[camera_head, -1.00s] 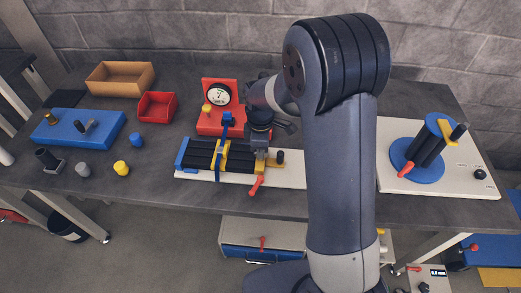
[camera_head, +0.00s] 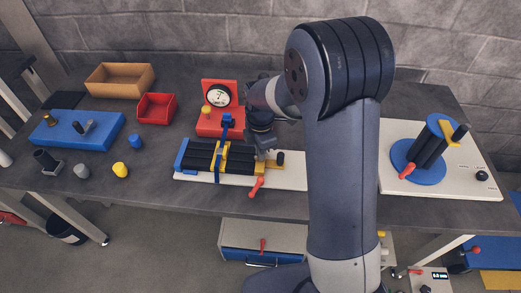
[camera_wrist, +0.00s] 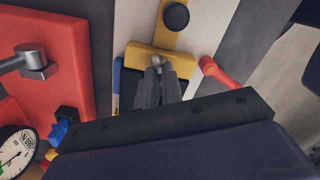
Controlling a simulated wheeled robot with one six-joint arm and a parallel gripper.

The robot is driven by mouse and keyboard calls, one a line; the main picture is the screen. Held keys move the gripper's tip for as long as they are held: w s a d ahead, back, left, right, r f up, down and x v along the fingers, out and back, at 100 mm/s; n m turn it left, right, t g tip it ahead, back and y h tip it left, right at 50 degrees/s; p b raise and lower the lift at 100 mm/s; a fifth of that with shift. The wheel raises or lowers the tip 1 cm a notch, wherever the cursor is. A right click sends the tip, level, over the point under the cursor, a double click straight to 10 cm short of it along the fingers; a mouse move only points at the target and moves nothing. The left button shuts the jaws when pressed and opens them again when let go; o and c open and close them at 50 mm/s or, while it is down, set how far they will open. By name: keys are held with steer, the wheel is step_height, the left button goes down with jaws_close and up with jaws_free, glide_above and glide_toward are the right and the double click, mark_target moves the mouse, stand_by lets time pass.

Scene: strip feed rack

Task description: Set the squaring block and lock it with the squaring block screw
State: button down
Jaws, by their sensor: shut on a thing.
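The yellow squaring block (camera_wrist: 142,54) lies across the right end of the strip feed rack (camera_head: 203,158) in the wrist view. A small grey screw (camera_wrist: 157,61) stands on the block. My gripper (camera_wrist: 158,70) is shut on the screw head, with the fingers pointing at the block. The fingertips partly hide the screw, so I cannot tell how deep it sits. In the head view my gripper (camera_head: 264,151) is low over the right end of the rack, and the block is mostly hidden behind it.
A red lever (camera_wrist: 219,72) and a black knob (camera_wrist: 176,15) are close beside the block. A red dial gauge stand (camera_head: 215,124) is behind the rack. A blue fixture (camera_head: 78,130) and bins are at left; a white board (camera_head: 465,180) with a blue reel is at right.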

steer(key=c, duration=1.6)
jaws_free()
steer(key=shift+o, duration=0.2)
steer(key=shift+r, duration=0.15)
step_height(320, 180, up, 11)
steer(key=shift+f, duration=0.2)
step_height(320, 180, down, 11)
steer(key=shift+r, duration=0.1)
